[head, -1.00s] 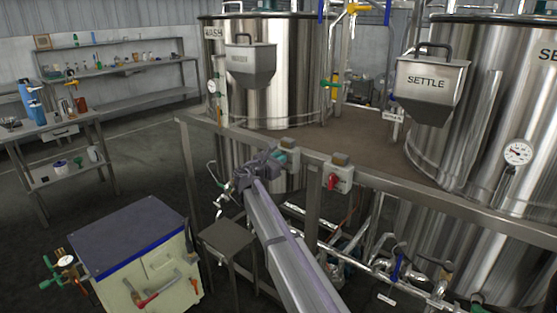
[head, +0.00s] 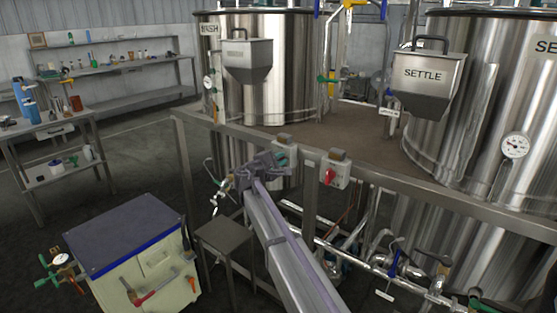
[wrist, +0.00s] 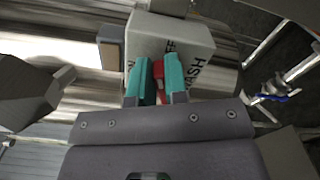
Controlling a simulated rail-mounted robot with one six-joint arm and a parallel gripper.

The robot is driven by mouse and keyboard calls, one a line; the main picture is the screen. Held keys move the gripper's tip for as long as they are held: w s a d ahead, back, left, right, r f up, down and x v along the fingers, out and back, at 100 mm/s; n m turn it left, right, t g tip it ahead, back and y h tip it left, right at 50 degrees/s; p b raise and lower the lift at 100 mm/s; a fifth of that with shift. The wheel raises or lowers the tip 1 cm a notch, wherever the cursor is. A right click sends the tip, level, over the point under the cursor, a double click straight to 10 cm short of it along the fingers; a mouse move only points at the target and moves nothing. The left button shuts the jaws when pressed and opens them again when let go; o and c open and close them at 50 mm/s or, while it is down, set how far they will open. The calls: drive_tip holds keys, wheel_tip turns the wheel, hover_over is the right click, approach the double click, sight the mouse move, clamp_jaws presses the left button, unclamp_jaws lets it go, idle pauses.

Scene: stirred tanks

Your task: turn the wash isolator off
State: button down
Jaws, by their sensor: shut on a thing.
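The wash isolator is a pale grey box (head: 286,146) on the rail in front of the wash tank. In the wrist view its box (wrist: 172,38) carries black lettering that includes "WASH". Its red handle (wrist: 158,76) sits between the teal fingers of my gripper (wrist: 160,84). My gripper is shut on this handle. The fingers hide part of the handle and the face, so I cannot tell which position it points to. In the head view my gripper (head: 283,160) is at the front of the box and covers most of it.
A second grey isolator (head: 336,170) with a red handle sits just right on the same rail (head: 410,196). Pipes and valves (head: 400,262) run below. A small stand (head: 226,233) and a cream cabinet (head: 150,262) stand at front left. The settle tank (head: 480,110) is at right.

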drive_tip(key=shift+s+f+m+b, duration=0.1)
drive_tip(key=shift+f+m+b, duration=0.15)
drive_tip(key=shift+m, duration=0.9)
drive_tip(key=shift+f+m+b, duration=0.1)
drive_tip(key=shift+f+m, duration=0.1)
drive_tip(key=shift+m, duration=0.95)
drive_tip(key=c, duration=1.1)
unclamp_jaws()
drive_tip(key=shift+c, duration=0.2)
drive_tip(key=v, duration=1)
drive_tip(key=shift+s+a, duration=0.15)
drive_tip(key=shift+s, duration=0.15)
